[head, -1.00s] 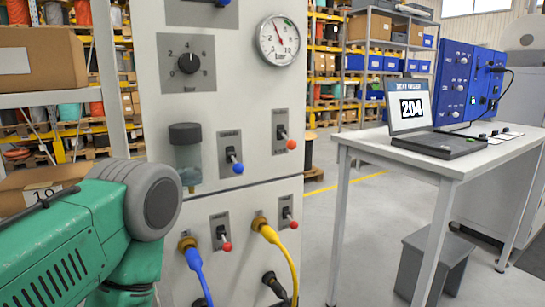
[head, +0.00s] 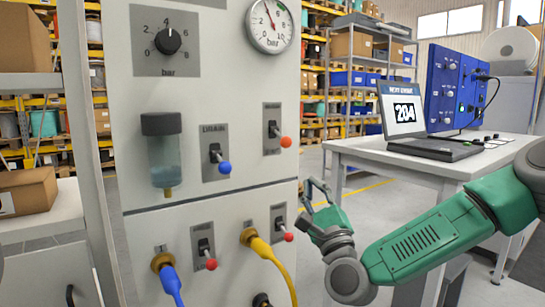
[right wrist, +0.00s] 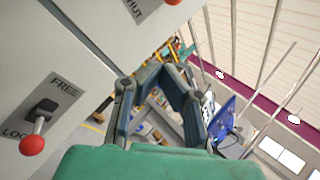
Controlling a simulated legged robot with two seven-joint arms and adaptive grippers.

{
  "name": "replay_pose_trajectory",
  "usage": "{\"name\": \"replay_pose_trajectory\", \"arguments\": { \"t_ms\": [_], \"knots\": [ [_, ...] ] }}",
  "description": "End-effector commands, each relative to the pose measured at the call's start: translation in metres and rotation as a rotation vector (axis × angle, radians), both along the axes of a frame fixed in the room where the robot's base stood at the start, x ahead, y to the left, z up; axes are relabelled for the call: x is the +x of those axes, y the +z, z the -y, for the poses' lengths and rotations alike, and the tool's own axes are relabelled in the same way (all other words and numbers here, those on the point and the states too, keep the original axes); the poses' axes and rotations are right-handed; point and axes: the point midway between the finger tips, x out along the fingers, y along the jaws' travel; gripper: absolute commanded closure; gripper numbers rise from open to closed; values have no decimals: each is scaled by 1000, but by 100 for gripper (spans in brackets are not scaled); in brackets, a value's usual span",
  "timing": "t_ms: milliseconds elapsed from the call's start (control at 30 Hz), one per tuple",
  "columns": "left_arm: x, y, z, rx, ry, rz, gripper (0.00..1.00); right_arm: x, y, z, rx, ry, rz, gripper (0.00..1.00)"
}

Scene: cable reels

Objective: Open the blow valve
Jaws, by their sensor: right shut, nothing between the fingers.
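The grey valve panel (head: 235,100) fills the middle of the head view. No label reading "blow" can be made out. An upper-right lever with a red ball (head: 286,142) and a drain lever with a blue ball (head: 224,168) sit on its upper part. Two red-ball levers, one left (head: 211,264) and one right (head: 288,237), sit lower. In the right wrist view, a red-ball lever (right wrist: 32,144) is on a FREE/LOCK plate. My right gripper (head: 318,195) is shut and empty, right of the panel, apart from the levers; its fingers (right wrist: 164,80) also show in the wrist view.
A blue hose (head: 170,283) and a yellow hose (head: 274,258) leave the lower panel. A pressure gauge (head: 270,25) and a clear bowl (head: 164,160) are above. A table (head: 365,149) with a laptop (head: 403,112) stands right. Open floor lies between.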

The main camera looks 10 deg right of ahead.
Motion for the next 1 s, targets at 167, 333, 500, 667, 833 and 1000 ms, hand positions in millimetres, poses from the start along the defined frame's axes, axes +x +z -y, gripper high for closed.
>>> {"name": "replay_pose_trajectory", "arguments": {
  "t_ms": [167,333,500,667,833,1000],
  "knots": [
    [0,1,0,0,0,0,45,0,-1,0,-1,0,-2,100],
    [0,1,0,0,0,0,45,4,1,0,-4,0,-3,100],
    [0,0,0,0,0,0,45,23,13,-1,-5,-1,-1,100],
    [0,0,0,0,0,0,45,51,30,-2,-7,-2,-1,100],
    [0,0,0,0,0,0,45,79,47,-3,-7,-1,-3,100],
    [0,0,0,0,0,0,45,74,59,-15,-4,4,-5,100]
  ]
}}
